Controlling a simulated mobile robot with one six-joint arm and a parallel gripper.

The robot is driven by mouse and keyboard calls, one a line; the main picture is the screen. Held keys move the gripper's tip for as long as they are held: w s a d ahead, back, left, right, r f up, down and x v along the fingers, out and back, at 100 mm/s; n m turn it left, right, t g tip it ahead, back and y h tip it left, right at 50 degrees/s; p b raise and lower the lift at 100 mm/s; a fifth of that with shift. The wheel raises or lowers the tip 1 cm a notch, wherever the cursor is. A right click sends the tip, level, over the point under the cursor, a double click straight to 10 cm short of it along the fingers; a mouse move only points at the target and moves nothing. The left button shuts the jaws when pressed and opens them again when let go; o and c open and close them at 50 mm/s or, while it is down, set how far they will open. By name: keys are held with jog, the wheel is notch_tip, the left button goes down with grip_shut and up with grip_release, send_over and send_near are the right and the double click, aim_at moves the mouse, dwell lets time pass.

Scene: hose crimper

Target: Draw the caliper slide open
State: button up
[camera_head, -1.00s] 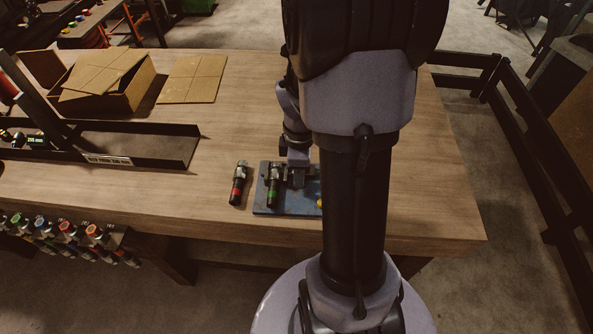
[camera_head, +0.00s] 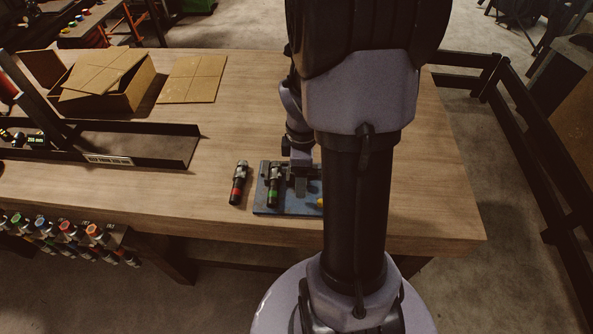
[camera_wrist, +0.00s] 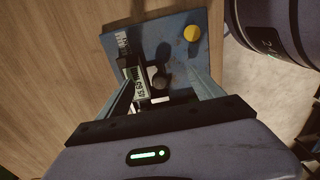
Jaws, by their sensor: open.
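A blue plate (camera_wrist: 120,43) lies on the workbench under my gripper (camera_wrist: 162,82); the plate also shows in the head view (camera_head: 262,207). On the plate is the caliper, with a pale digit display (camera_wrist: 137,85) and dark parts (camera_wrist: 160,78) beside it. A yellow round knob (camera_wrist: 192,33) sits at the plate's far right in the wrist view. My gripper is open, its two fingers either side of the caliper's dark parts. I cannot tell whether they touch. The gripper and palm hide much of the caliper. My gripper also shows in the head view (camera_head: 301,184).
A black frame (camera_head: 150,145) and a cardboard box (camera_head: 125,92) stand to the left.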

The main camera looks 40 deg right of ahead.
jog(key=shift+r, duration=0.15)
notch_tip(320, 180, up, 9)
jog(key=p, duration=0.8)
